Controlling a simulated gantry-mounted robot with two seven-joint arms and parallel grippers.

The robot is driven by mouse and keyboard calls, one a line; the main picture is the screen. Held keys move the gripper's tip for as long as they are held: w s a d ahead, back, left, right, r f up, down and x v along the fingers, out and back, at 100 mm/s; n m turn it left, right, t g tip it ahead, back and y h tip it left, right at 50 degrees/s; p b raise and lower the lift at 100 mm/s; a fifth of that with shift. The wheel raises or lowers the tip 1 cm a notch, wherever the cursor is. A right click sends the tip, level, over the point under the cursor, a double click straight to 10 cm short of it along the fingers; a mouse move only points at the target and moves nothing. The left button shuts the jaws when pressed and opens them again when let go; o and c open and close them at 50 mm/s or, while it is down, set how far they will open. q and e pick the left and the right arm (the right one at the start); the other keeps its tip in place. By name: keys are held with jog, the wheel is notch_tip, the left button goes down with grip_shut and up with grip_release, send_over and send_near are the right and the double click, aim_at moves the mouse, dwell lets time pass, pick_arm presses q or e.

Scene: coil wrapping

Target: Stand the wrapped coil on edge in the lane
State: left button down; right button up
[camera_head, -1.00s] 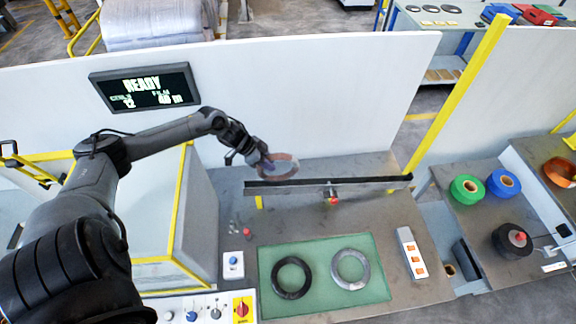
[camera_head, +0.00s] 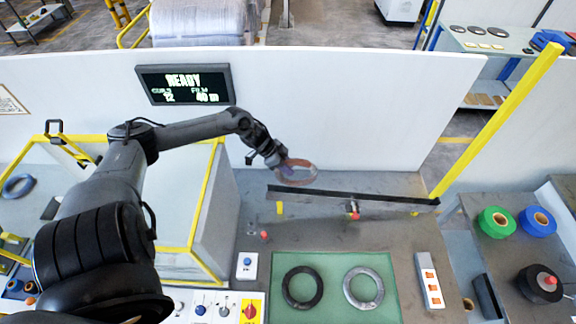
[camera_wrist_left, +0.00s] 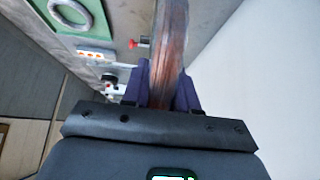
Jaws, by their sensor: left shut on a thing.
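The wrapped coil (camera_head: 299,180) is a reddish-brown ring, held tilted near the left end of the dark rail (camera_head: 360,197) of the lane. My left gripper (camera_head: 281,163) is shut on the coil's left rim. In the left wrist view the coil (camera_wrist_left: 170,45) stands edge-on between the two purple fingers (camera_wrist_left: 162,88). The coil's lower edge looks close to the rail; I cannot tell whether it touches the rail or the table. My right gripper is not in view.
A green mat (camera_head: 334,257) holds a black ring (camera_head: 302,287) and a grey ring (camera_head: 363,287). A red knob (camera_head: 353,215) sits by the rail's front. A white wall (camera_head: 330,110) stands behind, and a yellow post (camera_head: 495,120) rises at the rail's right end.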

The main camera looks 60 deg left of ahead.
aim_at(289, 180)
pick_arm(q)
jog(key=shift+f+b, duration=1)
jog(key=shift+f, duration=0.2)
jog(key=shift+f+b, duration=2.15)
jog(key=shift+f, duration=0.95)
jog(key=shift+f, duration=0.1)
jog(key=shift+f+b, duration=0.4)
jog(key=shift+f, duration=0.15)
jog(key=c, duration=0.8)
grip_release()
jog(key=shift+f, duration=0.1)
